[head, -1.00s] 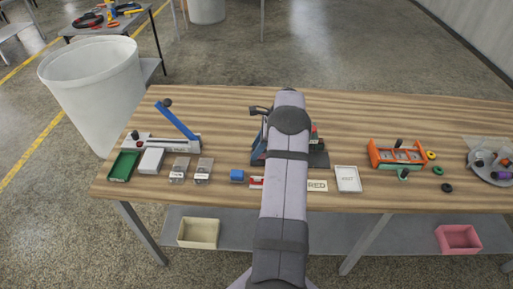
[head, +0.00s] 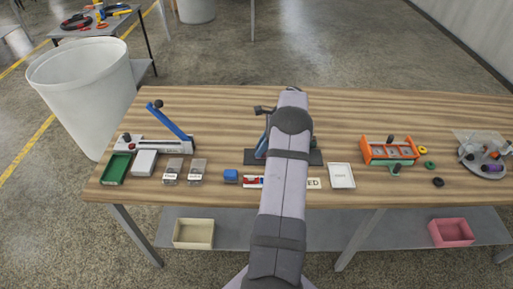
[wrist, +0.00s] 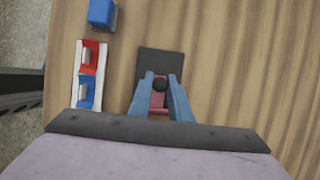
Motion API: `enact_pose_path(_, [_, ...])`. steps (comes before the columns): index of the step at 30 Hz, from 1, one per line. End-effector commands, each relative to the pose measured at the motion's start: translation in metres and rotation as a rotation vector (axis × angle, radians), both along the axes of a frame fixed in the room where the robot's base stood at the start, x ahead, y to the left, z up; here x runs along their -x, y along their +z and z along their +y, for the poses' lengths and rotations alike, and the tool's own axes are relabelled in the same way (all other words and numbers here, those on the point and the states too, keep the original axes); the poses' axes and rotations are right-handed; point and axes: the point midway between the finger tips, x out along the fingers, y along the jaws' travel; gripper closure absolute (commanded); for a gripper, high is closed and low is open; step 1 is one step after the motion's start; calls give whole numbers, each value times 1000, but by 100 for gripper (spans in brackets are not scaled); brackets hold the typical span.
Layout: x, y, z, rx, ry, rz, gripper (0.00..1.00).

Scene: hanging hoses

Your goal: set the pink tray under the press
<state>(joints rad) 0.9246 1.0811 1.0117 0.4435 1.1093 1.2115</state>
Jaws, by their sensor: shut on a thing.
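My gripper (wrist: 160,95) is low over a dark base plate (wrist: 160,62) in the wrist view, its two blue-grey fingers close together. Between them is a pink-red piece (wrist: 158,101) with a round black knob (wrist: 160,84) at its far end; I cannot tell whether this is the pink tray. In the head view the dark plate (head: 318,158) lies mid-table and my arm hides most of what is on it. An open pink tray (head: 452,232) sits on the lower shelf at the right. Which device is the press is not clear; a blue-levered one (head: 170,125) stands at the left.
A blue block (head: 231,175) and a red-and-blue strip (wrist: 88,75) lie beside the plate. A white tray (head: 341,176), an orange fixture (head: 378,152) and small rings are to the right. A cream bin (head: 193,233) is on the shelf. The back of the table is clear.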

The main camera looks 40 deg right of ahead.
Motion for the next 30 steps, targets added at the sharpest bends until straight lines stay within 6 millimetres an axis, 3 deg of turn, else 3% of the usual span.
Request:
enact_pose_path(2, [0,1,0,2,1,0,100])
enact_pose_path(3, [0,1,0,3,1,-1,73])
enact_pose_path(5, [0,1,0,2,0,-1,64])
enact_pose_path(17, [1,5,-2,3,0,-2,64])
enact_pose_path(30, [17,55,-15,4,-1,-3,64])
